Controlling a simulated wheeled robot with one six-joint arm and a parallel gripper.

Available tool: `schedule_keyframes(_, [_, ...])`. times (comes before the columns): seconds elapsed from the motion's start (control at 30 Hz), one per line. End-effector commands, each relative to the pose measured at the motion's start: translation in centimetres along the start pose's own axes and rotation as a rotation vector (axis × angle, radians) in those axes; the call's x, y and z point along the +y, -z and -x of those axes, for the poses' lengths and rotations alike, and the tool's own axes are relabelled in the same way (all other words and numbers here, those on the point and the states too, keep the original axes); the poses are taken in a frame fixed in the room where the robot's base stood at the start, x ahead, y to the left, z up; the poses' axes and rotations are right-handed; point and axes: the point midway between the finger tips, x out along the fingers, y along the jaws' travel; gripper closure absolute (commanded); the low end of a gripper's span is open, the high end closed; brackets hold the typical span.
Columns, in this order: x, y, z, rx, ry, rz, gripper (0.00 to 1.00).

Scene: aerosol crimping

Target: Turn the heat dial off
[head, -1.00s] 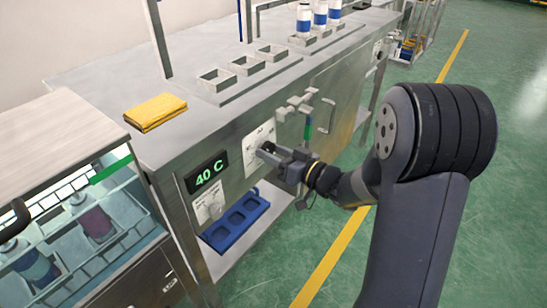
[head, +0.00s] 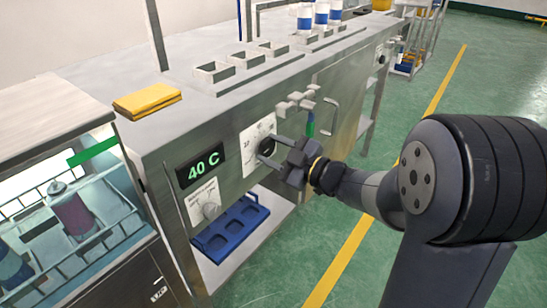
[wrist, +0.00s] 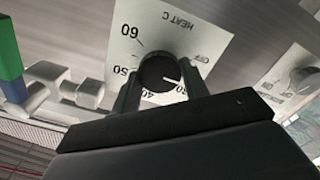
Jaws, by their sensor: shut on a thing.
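The heat dial is a round black knob (wrist: 160,71) on a white plate (wrist: 210,40) marked "HEAT C", with numbers and OFF. Its white pointer mark faces lower right in the wrist view, near a partly hidden number that looks like 30. My gripper (wrist: 160,80) is shut on the knob, one finger on each side. In the head view my gripper (head: 277,151) reaches the dial plate (head: 255,136) on the bench front and hides part of the knob. The green display (head: 203,166) reads 40 C.
A second, grey knob (head: 209,209) sits below the display. A valve with a green handle (head: 310,125) is just right of my gripper. A blue tray (head: 232,232) lies on the lower shelf. The floor at right is open.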

Motion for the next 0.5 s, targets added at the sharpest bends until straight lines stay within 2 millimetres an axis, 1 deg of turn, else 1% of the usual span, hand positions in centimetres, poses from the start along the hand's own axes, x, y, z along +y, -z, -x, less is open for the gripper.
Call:
schedule_keyframes(0.03, [-0.33,-0.38,0.03,-0.001,0.001,0.046,0.80])
schedule_keyframes(0.2, [-0.34,-0.40,0.04,-0.002,0.001,0.201,0.80])
schedule_keyframes(0.5, [-0.29,-0.33,0.03,-0.002,0.001,0.417,0.80])
